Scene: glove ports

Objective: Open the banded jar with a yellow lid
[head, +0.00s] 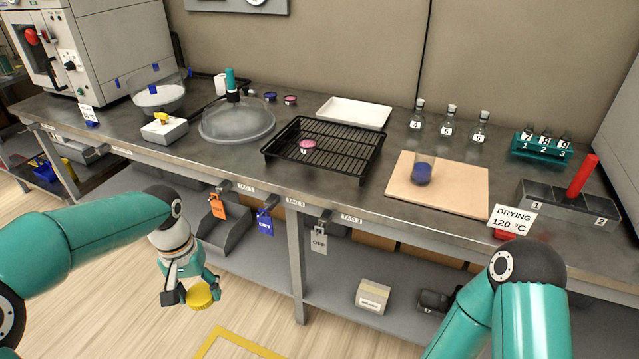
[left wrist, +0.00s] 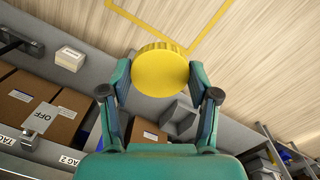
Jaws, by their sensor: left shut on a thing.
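My left gripper (head: 197,290) is shut on a round yellow lid (head: 201,295) with a ridged rim. It holds the lid in front of the bench, below the height of its top. The left wrist view shows the yellow lid (left wrist: 160,69) between the two fingers, with no jar visible under it. A clear glass jar (head: 425,161) with dark blue contents stands upright on the pale board (head: 455,190). No lid shows on it, and I cannot make out a band. My right arm comes in at the lower right, but its gripper is out of view.
A black wire rack (head: 345,155) with a pink dish stands mid-bench, and a white tray (head: 354,112) behind it. Stoppered flasks (head: 449,122) stand behind the board. A glass dome (head: 237,122) is at left. The bench front between rack and board is clear.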

